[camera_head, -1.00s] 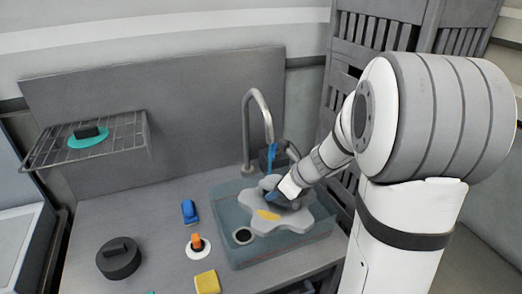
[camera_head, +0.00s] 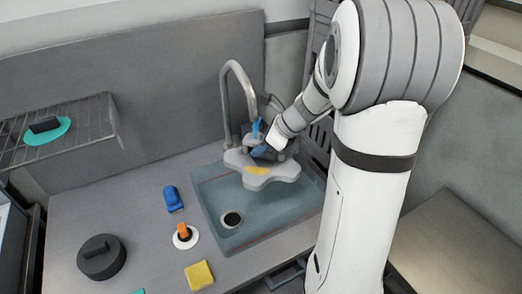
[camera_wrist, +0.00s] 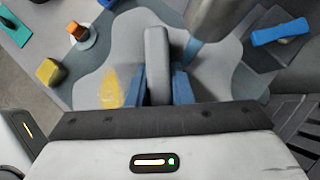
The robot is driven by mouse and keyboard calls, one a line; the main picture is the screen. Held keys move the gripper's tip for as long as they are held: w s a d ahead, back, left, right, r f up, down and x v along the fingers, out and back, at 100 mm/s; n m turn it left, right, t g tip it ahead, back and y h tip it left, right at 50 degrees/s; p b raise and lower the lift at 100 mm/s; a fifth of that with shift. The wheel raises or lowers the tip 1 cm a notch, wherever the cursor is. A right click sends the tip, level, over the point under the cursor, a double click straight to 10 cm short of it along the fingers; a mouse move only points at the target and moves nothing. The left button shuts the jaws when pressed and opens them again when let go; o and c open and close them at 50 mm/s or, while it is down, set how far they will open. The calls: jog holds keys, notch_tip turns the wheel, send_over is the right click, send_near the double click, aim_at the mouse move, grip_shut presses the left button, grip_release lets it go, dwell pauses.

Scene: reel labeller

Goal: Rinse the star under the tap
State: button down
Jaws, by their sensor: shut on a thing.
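The star (camera_head: 262,178) is a grey flat piece with rounded lobes and a yellow patch. It is above the back part of the sink (camera_head: 240,226), below the tap (camera_head: 237,80). My gripper (camera_head: 262,146) has blue fingers and is shut on the star's upright grey handle, which shows in the wrist view (camera_wrist: 158,60). The yellow patch also shows in the wrist view (camera_wrist: 110,88). The tap's spout end is close to the star and partly beside my gripper. I cannot see water running.
A blue block (camera_head: 173,199), an orange knob on a white disc (camera_head: 185,236), a yellow sponge (camera_head: 199,275) and a dark round lidded thing (camera_head: 101,257) stand left of the sink. A wire rack (camera_head: 85,120) holding a teal piece (camera_head: 47,130) is at the left wall.

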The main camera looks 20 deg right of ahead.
aim_at(260, 133)
jog(key=shift+w+d+f+p, duration=0.25)
jog(key=shift+w+d, duration=0.2)
jog(key=shift+w, duration=1.1)
jog(key=shift+w+d+f+p, duration=0.1)
jog(key=shift+w+d+f, duration=0.35)
jog(key=shift+w, duration=1.1)
jog(key=shift+w+d+f+p, duration=0.25)
jog(key=shift+w+d, duration=0.2)
jog(key=shift+w, duration=1.1)
jog(key=shift+s+d, duration=0.1)
jog(key=shift+d, duration=0.1)
jog(key=shift+s+d, duration=0.1)
jog(key=shift+d, duration=0.3)
jog(key=shift+a, duration=0.15)
jog(key=shift+w+a, duration=0.2)
jog(key=shift+a, duration=0.25)
jog(key=shift+d, duration=0.15)
jog(key=shift+s+d, duration=0.2)
jog(key=shift+d, duration=0.25)
